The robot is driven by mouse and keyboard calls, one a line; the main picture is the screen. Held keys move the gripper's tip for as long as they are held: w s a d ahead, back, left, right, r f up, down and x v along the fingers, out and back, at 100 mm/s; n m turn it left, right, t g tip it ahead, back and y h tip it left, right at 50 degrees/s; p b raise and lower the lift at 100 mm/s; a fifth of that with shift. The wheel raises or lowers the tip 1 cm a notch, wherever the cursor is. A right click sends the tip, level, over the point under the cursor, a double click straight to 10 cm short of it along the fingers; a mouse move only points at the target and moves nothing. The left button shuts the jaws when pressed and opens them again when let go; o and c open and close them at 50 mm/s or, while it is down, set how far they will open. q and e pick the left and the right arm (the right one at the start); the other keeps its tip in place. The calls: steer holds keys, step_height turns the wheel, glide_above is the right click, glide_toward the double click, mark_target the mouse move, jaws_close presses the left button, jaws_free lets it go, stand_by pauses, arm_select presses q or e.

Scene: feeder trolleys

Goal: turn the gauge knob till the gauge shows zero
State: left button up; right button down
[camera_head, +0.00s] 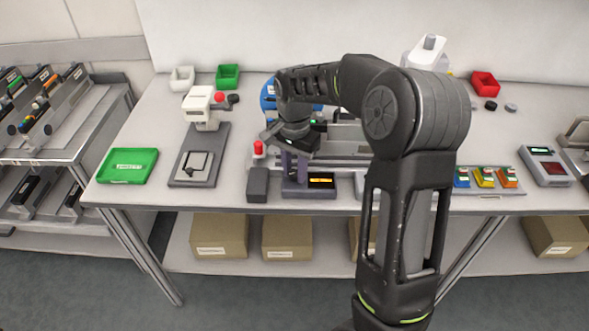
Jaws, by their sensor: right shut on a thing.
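The gauge (309,192) stands near the front edge of the table. It has a dark base, a purple-grey column and a small lit yellow display (321,181). The digits are too small to read. My right gripper (289,145) reaches down from above to the top of the gauge column and is shut on the gauge knob. The knob itself is hidden by the gripper. My left gripper is not in view.
A red-topped part (258,148) and a dark block (257,186) stand close left of the gauge. A press-like device (199,140) and a green tray (128,166) are further left. Coloured blocks (484,178) and a meter (546,165) sit right.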

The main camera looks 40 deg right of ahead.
mark_target(295, 172)
steer(key=c, duration=1.1)
jaws_free()
steer(key=shift+r, duration=0.1)
step_height(295, 172, up, 8)
steer(key=shift+f+b, duration=0.15)
steer(key=shift+b, duration=0.15)
